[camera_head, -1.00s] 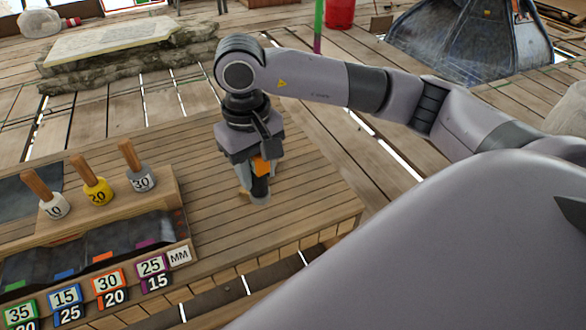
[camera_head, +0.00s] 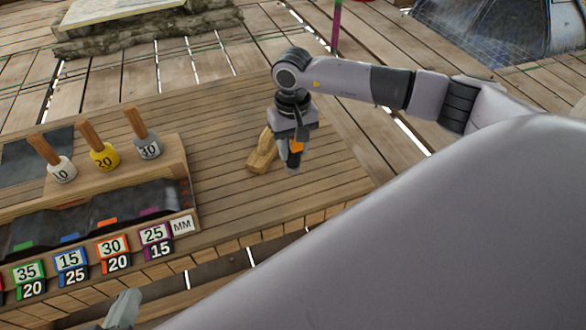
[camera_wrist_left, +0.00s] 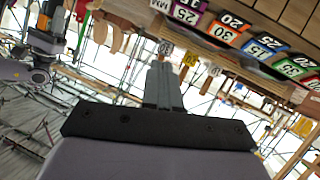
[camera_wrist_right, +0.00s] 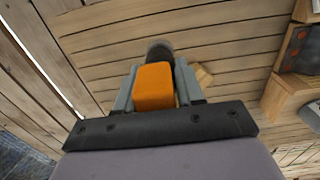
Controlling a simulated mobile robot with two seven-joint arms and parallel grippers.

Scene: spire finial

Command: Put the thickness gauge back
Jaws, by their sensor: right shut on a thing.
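My right gripper (camera_head: 294,160) is shut on an orange block with a dark rounded end, apparently the thickness gauge (camera_head: 296,146). It is held over the right part of the wooden bench. In the right wrist view the orange block (camera_wrist_right: 154,87) sits between the two fingers, its dark end beyond them. A rack (camera_head: 130,205) with dark slots stands at the bench's left, with green, blue, orange and purple number labels along its front. My left gripper (camera_head: 124,308) is at the lower left edge, in front of the bench; its fingers look together and empty in the left wrist view (camera_wrist_left: 163,85).
White, yellow and grey mallets marked 10, 20 (camera_head: 103,156) and 30 stand in a wooden block behind the rack. A pale wooden tool (camera_head: 263,152) lies on the bench beside my right gripper. The bench between rack and tool is clear.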

